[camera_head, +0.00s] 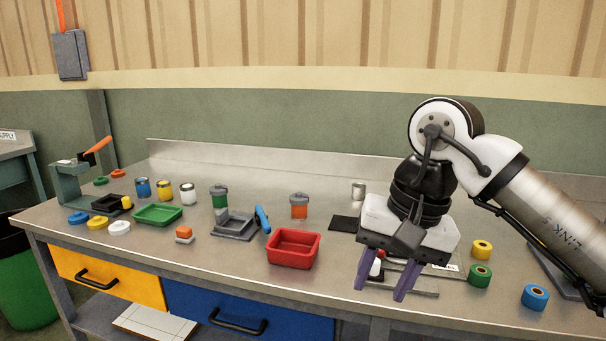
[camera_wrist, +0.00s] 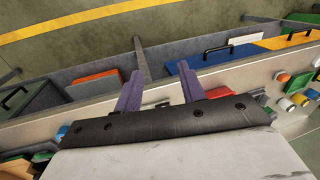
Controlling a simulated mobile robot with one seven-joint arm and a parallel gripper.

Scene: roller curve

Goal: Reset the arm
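My gripper (camera_head: 382,277) hangs over the right part of the steel workbench (camera_head: 340,299), near its front edge, with its two purple fingers pointing down. The fingers are spread apart and nothing shows between them. In the wrist view the same fingers (camera_wrist: 160,92) stand apart, with the bench's front edge beyond them. My arm reaches in from the right. A small bottle with a red top, behind the fingers in the head view, is partly hidden.
A red tray (camera_head: 293,247) lies left of my gripper. Yellow (camera_head: 482,249), green (camera_head: 480,275) and blue (camera_head: 535,297) rolls lie to the right. A yellow drawer (camera_head: 105,277) and blue drawer (camera_head: 245,312) sit below.

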